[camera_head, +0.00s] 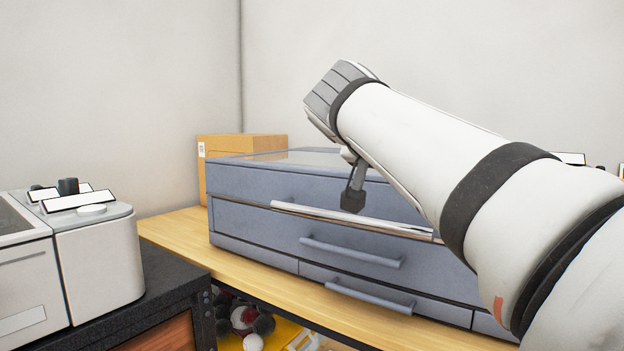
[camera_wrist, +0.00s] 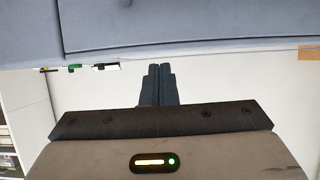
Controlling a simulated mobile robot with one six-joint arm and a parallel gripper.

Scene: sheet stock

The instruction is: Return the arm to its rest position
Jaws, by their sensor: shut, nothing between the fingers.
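My arm (camera_head: 420,150) reaches in from the right in the head view, with its wrist raised in front of the blue-grey drawer cabinet (camera_head: 255,220). My gripper (camera_head: 353,198) is the small dark part below the wrist, partly hidden behind it. In the wrist view my gripper (camera_wrist: 158,70) has its two dark fingers together, with nothing between them. The cabinet's blue-grey surface (camera_wrist: 200,25) fills the top of the wrist view, apart from the fingertips in the picture.
The cabinet stands on a wooden bench (camera_head: 180,228), with a cardboard box (camera_head: 265,145) behind it. A shiny strip (camera_head: 345,218) runs along its front, above drawer handles (camera_head: 350,252). A grey-white machine (camera_head: 100,260) stands at left on a dark table. Plush-like items (camera_head: 245,320) lie below.

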